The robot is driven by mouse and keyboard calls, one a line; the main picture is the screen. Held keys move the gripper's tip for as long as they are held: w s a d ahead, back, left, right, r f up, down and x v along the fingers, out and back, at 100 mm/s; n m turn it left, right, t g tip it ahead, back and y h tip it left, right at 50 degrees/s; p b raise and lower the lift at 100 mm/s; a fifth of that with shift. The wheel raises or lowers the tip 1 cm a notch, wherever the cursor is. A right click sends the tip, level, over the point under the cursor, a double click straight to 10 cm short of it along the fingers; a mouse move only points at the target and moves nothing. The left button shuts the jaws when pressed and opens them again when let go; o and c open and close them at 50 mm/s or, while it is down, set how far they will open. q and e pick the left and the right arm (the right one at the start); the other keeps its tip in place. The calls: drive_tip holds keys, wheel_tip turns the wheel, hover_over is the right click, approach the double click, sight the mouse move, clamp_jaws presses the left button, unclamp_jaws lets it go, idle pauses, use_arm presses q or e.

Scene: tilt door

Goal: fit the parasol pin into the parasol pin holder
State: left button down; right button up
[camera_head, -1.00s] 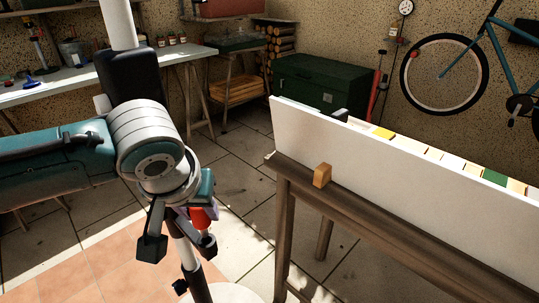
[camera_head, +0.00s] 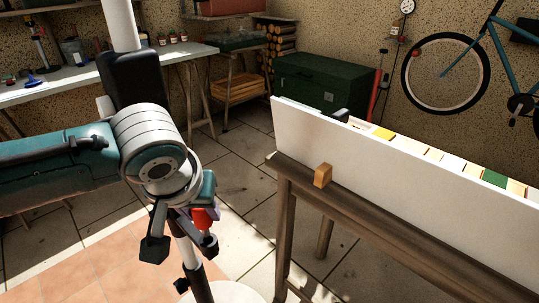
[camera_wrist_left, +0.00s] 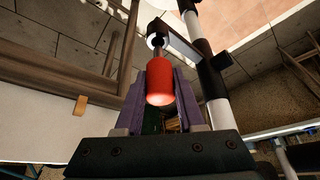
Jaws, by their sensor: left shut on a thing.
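My left gripper (camera_head: 205,214) is shut on the red handle of the parasol pin (camera_head: 204,219), beside the upright black-and-white parasol pole (camera_head: 200,285). In the left wrist view, the purple fingers of the gripper (camera_wrist_left: 162,88) flank the red handle of the pin (camera_wrist_left: 160,85). Its thin shaft points away from the gripper toward a small pale ring (camera_wrist_left: 154,41) on a dark bracket (camera_wrist_left: 182,44) that reaches the pole; this looks like the parasol pin holder. I cannot tell whether the tip is inside the ring. My right gripper is not in view.
The pole stands on a white round base (camera_head: 238,293). A wooden table (camera_head: 350,215) with an upright white panel (camera_head: 400,170) and a small wooden block (camera_head: 322,175) is at the right. Open tiled floor (camera_head: 235,185) lies behind the pole.

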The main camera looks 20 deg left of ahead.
sight(205, 227)
use_arm(q)
drive_tip(key=shift+p, duration=0.6)
idle(0.6)
drive_tip(key=shift+f+b, duration=1.35)
drive_tip(key=shift+f, duration=0.6)
drive_tip(key=shift+c, duration=2.2)
unclamp_jaws()
drive_tip(key=p+v, duration=0.3)
drive_tip(key=v, duration=0.5)
drive_tip(key=shift+d+r+p, duration=0.1)
drive_tip(key=shift+r+p, duration=0.2)
drive_tip(key=shift+p, duration=0.05)
drive_tip(key=shift+s+r, duration=0.4)
drive_tip(key=shift+r, duration=0.15)
drive_tip(key=shift+d, duration=0.1)
